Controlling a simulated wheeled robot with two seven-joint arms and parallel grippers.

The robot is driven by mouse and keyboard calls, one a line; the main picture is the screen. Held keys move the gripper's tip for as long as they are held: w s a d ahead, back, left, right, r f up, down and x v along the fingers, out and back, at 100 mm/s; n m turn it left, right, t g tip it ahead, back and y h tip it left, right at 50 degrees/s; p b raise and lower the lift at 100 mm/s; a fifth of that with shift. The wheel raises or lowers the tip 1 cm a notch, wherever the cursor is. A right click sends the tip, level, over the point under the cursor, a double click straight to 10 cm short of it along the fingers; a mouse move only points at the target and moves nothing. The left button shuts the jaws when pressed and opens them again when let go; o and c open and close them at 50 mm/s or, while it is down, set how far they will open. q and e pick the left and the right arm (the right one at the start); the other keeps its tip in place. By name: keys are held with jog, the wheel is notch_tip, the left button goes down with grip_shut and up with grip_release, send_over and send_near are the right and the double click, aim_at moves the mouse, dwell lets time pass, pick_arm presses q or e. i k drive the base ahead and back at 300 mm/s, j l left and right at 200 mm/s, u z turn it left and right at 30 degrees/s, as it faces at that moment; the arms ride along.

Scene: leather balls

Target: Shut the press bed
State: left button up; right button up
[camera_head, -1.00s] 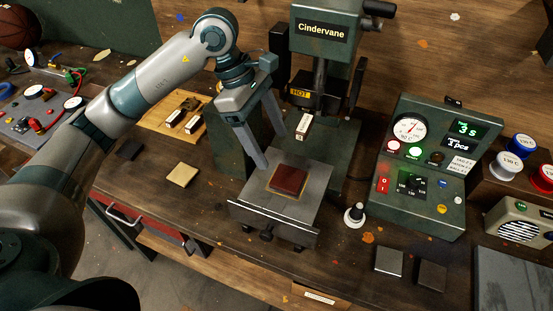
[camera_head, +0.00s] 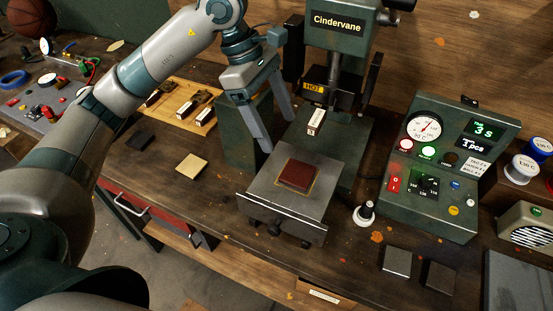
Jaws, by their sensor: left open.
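The press bed (camera_head: 265,193) is a grey metal plate pulled out toward the front of the green press (camera_head: 338,60) marked "Cindervane". A dark red leather square (camera_head: 299,175) lies flat on it, with a thin yellowish line around it. My left gripper (camera_head: 279,133) is open and empty, pointing down near the bed's back left side. Whether its fingertips touch the bed, I cannot tell. A small white-labelled stamp block (camera_head: 316,121) hangs under the press head. My right gripper is out of view.
A control box (camera_head: 437,170) with a gauge and lit display stands to the right. Two small plates (camera_head: 397,260) lie at the front right. A wooden tray (camera_head: 187,108) and a tan square (camera_head: 192,163) lie to the left.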

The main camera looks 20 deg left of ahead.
aim_at(301, 214)
jog(key=l+u, duration=0.25)
jog(key=u, duration=0.15)
jog(key=k+l+u, duration=0.2)
jog(key=u, duration=0.15)
jog(key=k+l+u, duration=0.1)
jog(key=u, duration=0.3)
jog(key=l, duration=0.1)
